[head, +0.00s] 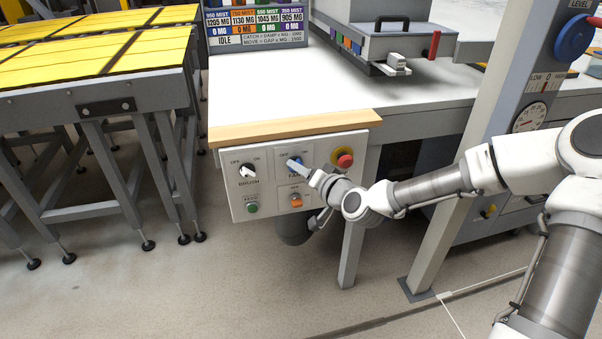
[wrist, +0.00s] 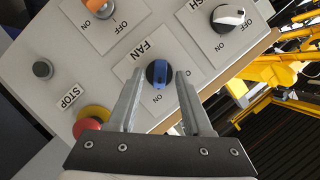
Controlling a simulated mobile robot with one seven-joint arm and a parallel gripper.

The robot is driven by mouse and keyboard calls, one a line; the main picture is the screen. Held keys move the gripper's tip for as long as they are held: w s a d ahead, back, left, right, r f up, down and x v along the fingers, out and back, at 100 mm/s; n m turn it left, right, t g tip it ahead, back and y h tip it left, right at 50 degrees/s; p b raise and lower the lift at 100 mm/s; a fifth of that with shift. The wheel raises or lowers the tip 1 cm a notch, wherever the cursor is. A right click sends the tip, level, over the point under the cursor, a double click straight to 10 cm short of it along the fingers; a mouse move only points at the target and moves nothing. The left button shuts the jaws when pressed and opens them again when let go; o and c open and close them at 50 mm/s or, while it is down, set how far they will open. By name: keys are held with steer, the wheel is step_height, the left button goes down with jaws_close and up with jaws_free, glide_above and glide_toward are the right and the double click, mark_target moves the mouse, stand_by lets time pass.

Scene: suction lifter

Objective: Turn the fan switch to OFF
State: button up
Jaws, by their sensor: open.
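The fan switch (head: 294,162) is a round dark knob with a blue handle on the grey control panel (head: 236,205). In the wrist view the fan switch (wrist: 158,72) lies between the two fingertips, below the word FAN. Its blue handle points down in that view, toward a small ON label. The OFF label is not clearly readable. My gripper (wrist: 160,77) is open, with one grey finger on each side of the knob. I cannot tell whether either finger touches it. In the head view my gripper (head: 303,169) partly covers the switch's surroundings.
A brush switch (head: 248,170) with a white handle is left of the fan switch. A red stop button (head: 343,157) with a yellow ring is at its right. A green button (head: 252,208) and an orange switch (head: 296,201) sit below. The wooden table edge (head: 290,127) overhangs the panel.

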steer(key=shift+w+a, duration=0.15)
steer(key=shift+w, duration=0.05)
jaws_close()
